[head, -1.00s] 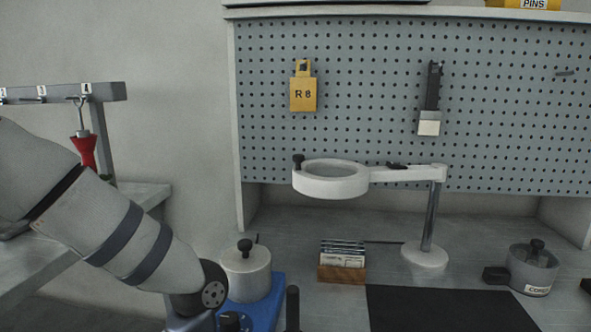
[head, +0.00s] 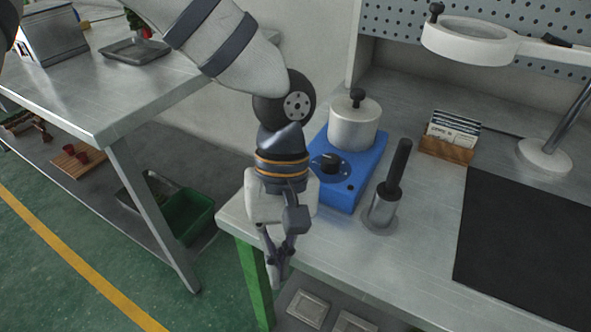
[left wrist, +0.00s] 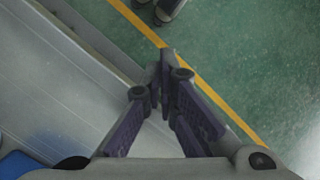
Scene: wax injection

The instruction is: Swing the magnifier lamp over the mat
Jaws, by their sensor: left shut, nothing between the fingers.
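The magnifier lamp has a white ring head (head: 470,42) at the top right of the head view, with a black knob on its rim. Its arm runs right, and its post stands on a round white base (head: 544,157). The black mat (head: 525,245) lies flat on the bench at the lower right, in front of the base. The ring is left of and behind the mat. My left gripper (head: 276,280) points down at the bench's front left corner, shut and empty, well away from the lamp. Its fingers (left wrist: 165,85) also show in the left wrist view. My right gripper is not seen.
A blue heater (head: 347,170) with a lidded white pot (head: 354,122) stands beside my left arm. A black-handled tool stands in a metal holder (head: 381,212). A wooden card box (head: 447,148) sits between heater and lamp. Another table (head: 110,100) is at left.

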